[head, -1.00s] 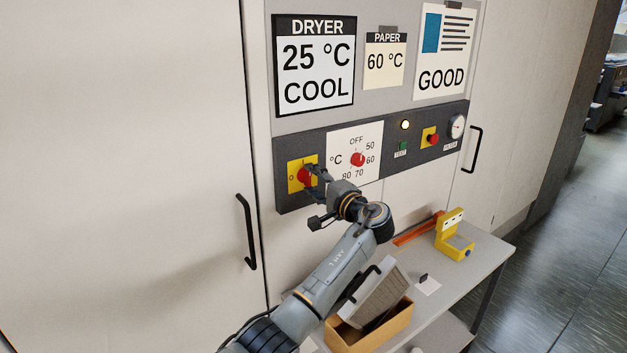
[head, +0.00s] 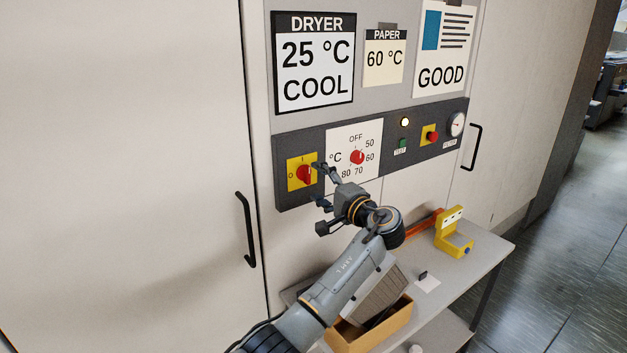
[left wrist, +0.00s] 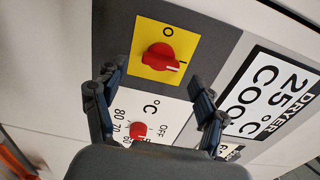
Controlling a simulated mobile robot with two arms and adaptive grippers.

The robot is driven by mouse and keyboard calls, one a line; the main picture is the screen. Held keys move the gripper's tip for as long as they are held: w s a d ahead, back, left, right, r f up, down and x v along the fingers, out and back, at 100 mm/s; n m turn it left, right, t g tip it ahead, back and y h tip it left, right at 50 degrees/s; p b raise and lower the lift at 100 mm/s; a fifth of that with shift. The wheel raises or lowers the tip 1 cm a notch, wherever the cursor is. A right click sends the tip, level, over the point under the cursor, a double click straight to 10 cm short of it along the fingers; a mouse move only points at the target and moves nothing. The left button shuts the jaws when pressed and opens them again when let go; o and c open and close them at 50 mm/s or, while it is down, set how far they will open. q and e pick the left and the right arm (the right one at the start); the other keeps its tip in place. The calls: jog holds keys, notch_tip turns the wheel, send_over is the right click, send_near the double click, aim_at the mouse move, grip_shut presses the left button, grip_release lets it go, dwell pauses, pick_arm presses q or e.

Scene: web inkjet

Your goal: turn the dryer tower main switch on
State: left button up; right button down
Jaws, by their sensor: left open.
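The main switch is a red knob (head: 303,174) on a yellow plate (head: 292,184) at the left end of the dark dryer panel. The plate is marked O at its left and I at its top. In the left wrist view the red knob (left wrist: 157,57) lies with its handle toward the I mark. My left gripper (head: 320,185) is open and empty, just right of the switch and apart from it. In the left wrist view its fingers (left wrist: 152,78) are spread, with the knob beyond the tips. My right gripper is not in view.
A temperature dial (head: 357,157) is right of the switch, then a lit lamp (head: 405,122), a green button, a red button (head: 432,136) and a gauge (head: 457,125). Below is a grey table (head: 480,255) with a cardboard box (head: 372,338) and a yellow device (head: 452,236).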

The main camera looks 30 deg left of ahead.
pick_arm(q)
jog(key=v, duration=0.9)
jog(key=shift+d, duration=0.15)
